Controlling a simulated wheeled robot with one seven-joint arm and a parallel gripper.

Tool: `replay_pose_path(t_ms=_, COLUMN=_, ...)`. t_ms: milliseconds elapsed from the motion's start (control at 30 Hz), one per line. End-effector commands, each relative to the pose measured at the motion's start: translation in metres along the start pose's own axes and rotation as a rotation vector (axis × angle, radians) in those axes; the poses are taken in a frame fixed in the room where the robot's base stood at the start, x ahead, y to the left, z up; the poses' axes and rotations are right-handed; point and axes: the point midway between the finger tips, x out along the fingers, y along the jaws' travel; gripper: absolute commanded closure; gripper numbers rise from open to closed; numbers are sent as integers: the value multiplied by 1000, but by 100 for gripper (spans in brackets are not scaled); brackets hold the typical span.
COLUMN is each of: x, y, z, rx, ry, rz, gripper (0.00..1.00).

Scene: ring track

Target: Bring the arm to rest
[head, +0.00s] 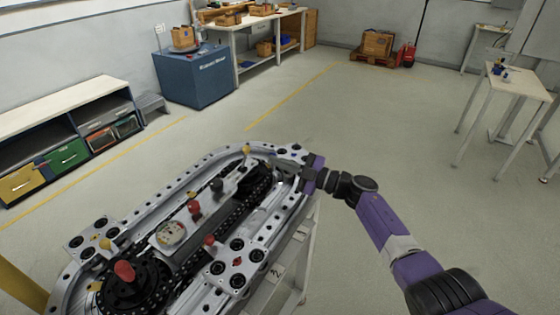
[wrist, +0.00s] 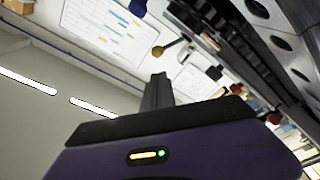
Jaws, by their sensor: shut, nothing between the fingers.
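My arm reaches from the lower right toward the far right end of the ring track (head: 128,212). My gripper (head: 282,170) is at the track's far right rim; I cannot tell whether it touches it. In the wrist view my gripper (wrist: 157,90) shows as one narrow dark finger shape, shut with nothing held. The track's underside or edge (wrist: 270,50) fills the upper right of that view, and the picture is tilted.
The track carries red, yellow and black knobs, such as a red knob (head: 124,270). It stands on a light frame (head: 298,262). A blue cabinet (head: 197,75) and shelves (head: 65,125) stand behind. A small table (head: 515,82) stands at right. Open floor (head: 400,130) lies between.

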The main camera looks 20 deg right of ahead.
Motion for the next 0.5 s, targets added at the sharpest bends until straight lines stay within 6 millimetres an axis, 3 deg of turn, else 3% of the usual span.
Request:
replay_pose_path(t_ms=300, x=0, y=3, z=3, rx=-24, ry=-13, rz=10, gripper=100)
replay_pose_path(t_ms=367, x=1, y=14, z=4, rx=-42, ry=-25, rz=44, gripper=100)
replay_pose_path(t_ms=500, x=7, y=53, z=-15, rx=-94, ry=-14, rz=146, gripper=100)
